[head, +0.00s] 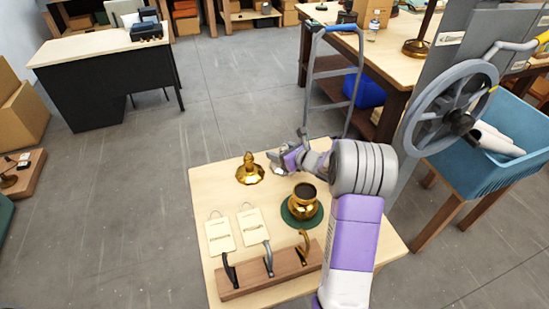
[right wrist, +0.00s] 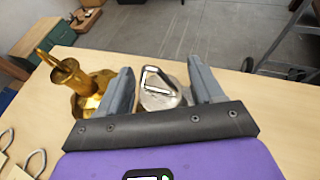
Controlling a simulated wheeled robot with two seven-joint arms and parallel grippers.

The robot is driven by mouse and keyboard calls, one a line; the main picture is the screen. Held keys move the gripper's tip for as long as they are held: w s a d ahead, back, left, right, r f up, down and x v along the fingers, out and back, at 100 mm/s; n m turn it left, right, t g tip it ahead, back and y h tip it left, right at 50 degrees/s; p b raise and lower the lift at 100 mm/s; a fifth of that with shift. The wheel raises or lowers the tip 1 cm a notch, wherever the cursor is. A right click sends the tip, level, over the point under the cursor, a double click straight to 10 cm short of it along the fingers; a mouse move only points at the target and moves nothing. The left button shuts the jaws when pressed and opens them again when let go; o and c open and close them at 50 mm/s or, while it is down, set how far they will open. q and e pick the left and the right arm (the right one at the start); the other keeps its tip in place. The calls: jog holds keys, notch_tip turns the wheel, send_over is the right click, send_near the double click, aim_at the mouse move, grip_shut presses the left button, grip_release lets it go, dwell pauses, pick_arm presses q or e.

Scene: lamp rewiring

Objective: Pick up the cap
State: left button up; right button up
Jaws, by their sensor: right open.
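Two cap-like pieces stand at the far edge of the small table; I cannot tell for sure which one the task calls the cap. A silver cap (right wrist: 160,98) with a triangular loop on top lies between the fingers of my right gripper (right wrist: 158,72) in the right wrist view, with room on both sides. In the head view the silver cap (head: 278,169) is partly hidden by my right gripper (head: 283,154), which is open. A brass cap (head: 250,172) with a tall finial stands to its left; it also shows in the right wrist view (right wrist: 70,75). My left gripper is out of view.
A brass pot (head: 303,207) sits on a green disc (head: 290,220) nearer me. Two cream tags (head: 220,236) lie at the left. A wooden rack (head: 240,285) with several hooks lies along the near edge.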

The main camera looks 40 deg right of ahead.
jog(key=shift+w, duration=0.15)
jog(key=shift+c, duration=0.7)
jog(key=c, duration=0.9)
notch_tip(320, 180, up, 10)
jog(key=p, duration=0.5)
jog(key=shift+c, duration=0.2)
